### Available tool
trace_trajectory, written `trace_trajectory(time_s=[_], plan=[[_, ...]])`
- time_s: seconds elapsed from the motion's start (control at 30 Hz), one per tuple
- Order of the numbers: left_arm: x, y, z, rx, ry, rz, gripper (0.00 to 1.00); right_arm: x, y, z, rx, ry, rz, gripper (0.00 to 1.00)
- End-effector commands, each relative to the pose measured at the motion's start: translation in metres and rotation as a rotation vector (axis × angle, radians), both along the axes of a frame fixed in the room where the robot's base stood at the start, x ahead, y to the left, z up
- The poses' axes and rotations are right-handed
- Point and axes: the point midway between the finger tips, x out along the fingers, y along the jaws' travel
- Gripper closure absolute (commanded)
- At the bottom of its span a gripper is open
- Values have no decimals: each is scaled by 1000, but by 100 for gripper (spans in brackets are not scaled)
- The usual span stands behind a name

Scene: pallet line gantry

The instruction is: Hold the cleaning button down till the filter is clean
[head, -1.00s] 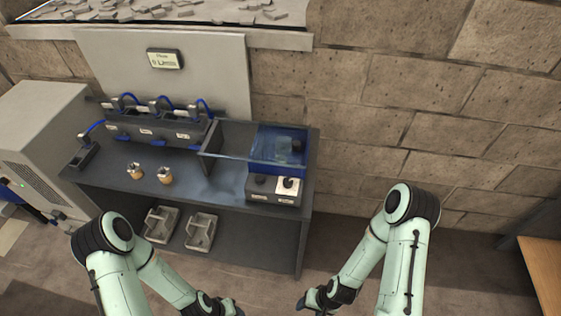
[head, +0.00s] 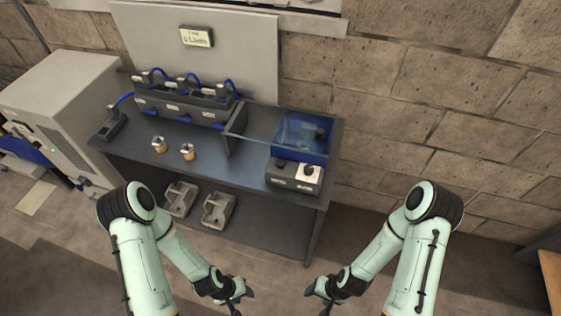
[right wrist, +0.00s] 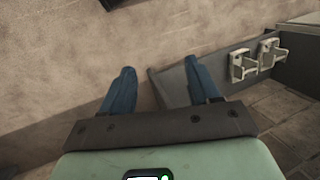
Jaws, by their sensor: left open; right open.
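A dark control box (head: 294,176) stands at the front right of the bench. It has one dark knob or button on its dark left part and another dark button (head: 308,170) on a pale plate at the right. I cannot read the labels, so which is the cleaning button is unclear. Behind it is a blue tub (head: 303,153) under a clear cover, with a small dark thing inside; I cannot tell if this is the filter. My left gripper (head: 238,299) and right gripper (head: 320,298) are open and empty, low in front of the bench. The right fingers (right wrist: 161,85) also show apart in the right wrist view.
Two small brass-coloured pieces (head: 173,149) stand on the bench top (head: 215,168). Behind them is a dark rack (head: 185,107) with blue cables. A small display (head: 196,37) hangs above. Grey trays (head: 218,210) sit on the lower shelf. A grey cabinet (head: 68,105) stands left.

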Motion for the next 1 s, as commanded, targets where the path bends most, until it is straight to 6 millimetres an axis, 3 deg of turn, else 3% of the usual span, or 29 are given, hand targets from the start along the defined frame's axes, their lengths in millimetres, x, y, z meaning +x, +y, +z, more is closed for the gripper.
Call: trace_trajectory(time_s=[0.13, 0.3, 0.33, 1.0], plan=[[0, 0, 0, 0, 0, 0, 57, 0, 0, 0, 0, 0, 0, 39], [0, 0, 0, 0, 0, 0, 57, 0, 0, 0, 0, 0, 0, 94], [0, 0, 0, 0, 0, 0, 57, 0, 0, 0, 0, 0, 0, 100], [0, 0, 0, 0, 0, 0, 57, 0, 0, 0, 0, 0, 0, 100]])
